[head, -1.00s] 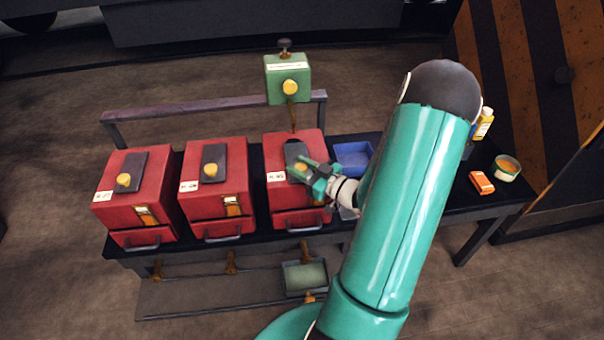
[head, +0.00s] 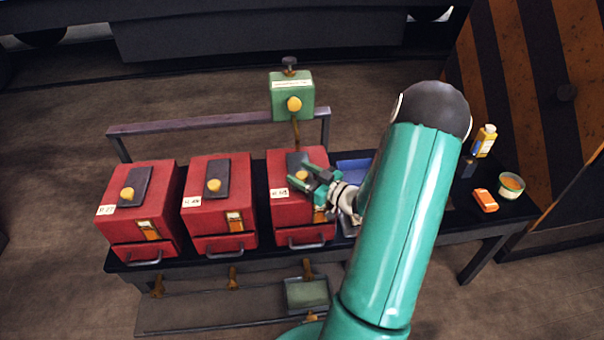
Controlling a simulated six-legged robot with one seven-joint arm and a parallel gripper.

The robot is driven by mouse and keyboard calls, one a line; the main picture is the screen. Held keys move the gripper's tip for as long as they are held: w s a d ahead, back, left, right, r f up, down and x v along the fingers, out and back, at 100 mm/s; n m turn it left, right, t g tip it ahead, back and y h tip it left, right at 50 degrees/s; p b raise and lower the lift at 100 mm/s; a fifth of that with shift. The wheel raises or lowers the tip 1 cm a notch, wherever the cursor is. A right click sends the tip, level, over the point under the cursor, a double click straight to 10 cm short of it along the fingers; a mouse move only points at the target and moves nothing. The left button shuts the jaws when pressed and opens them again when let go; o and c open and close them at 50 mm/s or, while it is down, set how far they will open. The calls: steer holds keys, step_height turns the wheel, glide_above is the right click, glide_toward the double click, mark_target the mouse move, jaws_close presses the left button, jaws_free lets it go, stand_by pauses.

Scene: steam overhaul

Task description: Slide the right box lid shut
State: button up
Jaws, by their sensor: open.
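The right box (head: 287,212) is the rightmost of three red boxes on a dark bench. On its top is a dark lid plate (head: 293,159) with a yellow knob, mostly behind my fingers. My gripper (head: 301,174) is over this top, reaching in from the right, with its green fingers apart on either side of the knob area. I cannot tell whether they touch the knob. How far the lid is open is hidden.
The middle box (head: 217,211) and left box (head: 137,216) have similar dark plates with yellow knobs. A green box on a post (head: 292,97) stands behind the right box. A blue tray (head: 353,168), orange block (head: 485,200), bowl (head: 510,187) and yellow bottle (head: 484,140) are right.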

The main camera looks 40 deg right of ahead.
steer(key=s+d, duration=0.2)
steer(key=s, duration=1.1)
steer(key=shift+s+d, duration=0.2)
steer(key=shift+d, duration=0.1)
steer(key=w+r+h, duration=0.1)
steer(key=w, duration=0.1)
steer(key=w+r+g, duration=0.1)
steer(key=w, duration=0.2)
steer(key=w+r+g+h, duration=0.1)
steer(key=w, duration=0.1)
steer(key=shift+w+d+r+n+h, duration=0.1)
steer(key=shift+w+n+h, duration=0.1)
steer(key=shift+n+h, duration=0.15)
steer(key=w+r, duration=0.1)
steer(key=w+r+g+h, duration=0.1)
steer(key=w+r+h, duration=0.1)
steer(key=shift+w+a+r+g, duration=0.15)
steer(key=shift+w+a+g, duration=0.15)
steer(key=shift+w+g, duration=0.1)
steer(key=w+a+r+m+g+h, duration=0.2)
steer(key=w+a+r+g+h, duration=0.1)
steer(key=a+r, duration=0.5)
steer(key=s+a+r+g+y, duration=0.2)
steer(key=s+a, duration=0.6)
steer(key=a, duration=0.4)
steer(key=s+a+r+g+y, duration=0.2)
steer(key=s+a+r+g, duration=0.1)
steer(key=s+a, duration=0.6)
steer(key=a+r+m, duration=0.1)
steer(key=a, duration=0.3)
